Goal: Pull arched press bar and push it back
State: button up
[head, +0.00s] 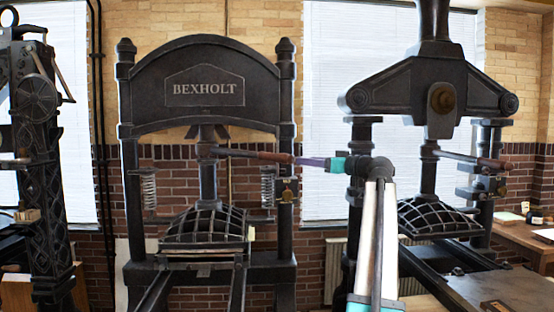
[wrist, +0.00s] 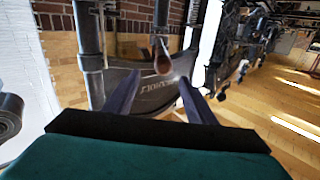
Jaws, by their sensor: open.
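The arched press (head: 208,60) stands in the middle of the head view, a dark iron frame with an arched top marked BEXHOLT. Its bar (head: 262,156) reaches right from the central column and ends in a brown grip. My gripper (head: 299,161) is at the bar's right end, its fingers pointing left along the bar. In the wrist view my gripper (wrist: 160,75) is open, and the bar's round brown end (wrist: 162,64) shows between the fingertips, seen end-on. Whether a finger touches it I cannot tell. Part of the arched top (wrist: 150,92) shows behind, turned over.
A second press (head: 430,85) with its own bar (head: 470,157) stands close on the right, partly behind my arm. Another press (head: 40,170) is at the left edge. A wooden table (head: 525,240) with small items is at the far right. Rails run forward from the presses.

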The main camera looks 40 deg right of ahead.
aim_at(280, 158)
jog(key=shift+w+a, duration=0.1)
jog(key=shift+w, duration=0.1)
jog(key=w+p, duration=0.1)
jog(key=w, duration=0.3)
jog(key=w+p, duration=0.1)
jog(key=w, duration=0.3)
jog(key=w+p, duration=0.1)
jog(key=w, duration=0.3)
jog(key=shift+w+a+p, duration=0.25)
jog(key=shift+p, duration=0.05)
jog(key=shift+w, duration=0.8)
